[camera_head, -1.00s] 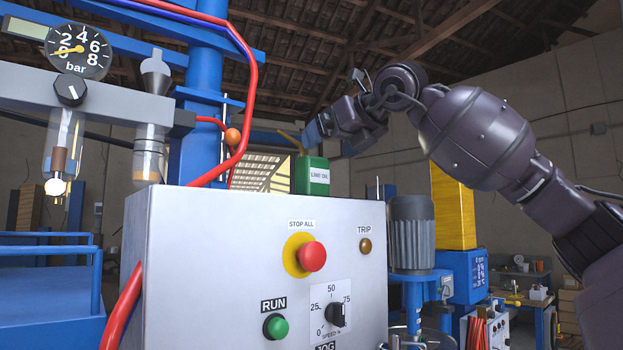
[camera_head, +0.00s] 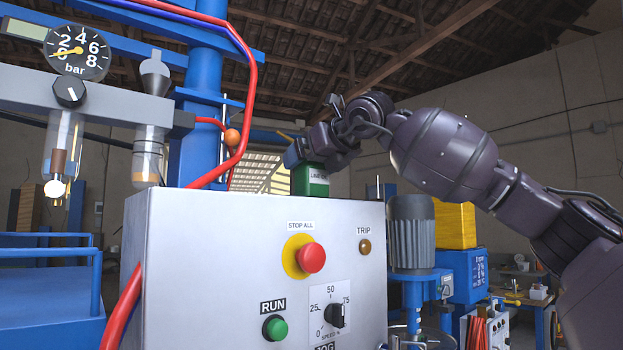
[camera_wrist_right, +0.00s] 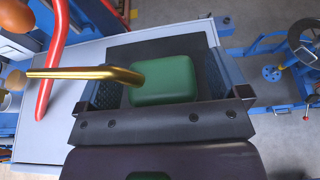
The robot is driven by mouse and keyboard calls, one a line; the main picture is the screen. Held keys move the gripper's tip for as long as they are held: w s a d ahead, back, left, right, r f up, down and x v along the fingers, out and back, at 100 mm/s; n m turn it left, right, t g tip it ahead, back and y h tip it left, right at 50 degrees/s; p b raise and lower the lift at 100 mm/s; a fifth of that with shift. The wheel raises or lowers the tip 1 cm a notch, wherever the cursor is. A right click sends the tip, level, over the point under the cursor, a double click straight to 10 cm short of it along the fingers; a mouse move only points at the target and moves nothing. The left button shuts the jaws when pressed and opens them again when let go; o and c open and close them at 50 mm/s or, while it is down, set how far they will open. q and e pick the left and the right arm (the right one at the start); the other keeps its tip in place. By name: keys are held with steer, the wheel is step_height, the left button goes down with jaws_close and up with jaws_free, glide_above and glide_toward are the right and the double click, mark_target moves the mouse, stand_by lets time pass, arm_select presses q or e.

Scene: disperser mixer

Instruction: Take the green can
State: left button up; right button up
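The green can (camera_head: 311,181) stands on top of the grey control cabinet, its white label partly covered by my right gripper. My right gripper (camera_head: 298,153) is over the can's upper part, reaching in from the right. In the right wrist view the can's top (camera_wrist_right: 165,82) lies between the two blue fingers of the right gripper (camera_wrist_right: 163,88). The fingers are apart, with a gap visible beside the can. The can's brass spout (camera_wrist_right: 85,73) points left past the left finger. My left gripper is not in view.
The control cabinet (camera_head: 220,270) carries a red stop button (camera_head: 312,257) on its front. A red hose (camera_head: 247,110) and blue column (camera_head: 203,90) rise left of the can. A grey motor (camera_head: 411,233) stands right of the cabinet.

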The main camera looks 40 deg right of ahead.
steer(key=c, duration=0.7)
steer(key=shift+c, duration=1.3)
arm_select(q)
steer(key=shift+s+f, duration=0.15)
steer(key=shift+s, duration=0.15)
arm_select(e)
steer(key=shift+r, duration=0.1)
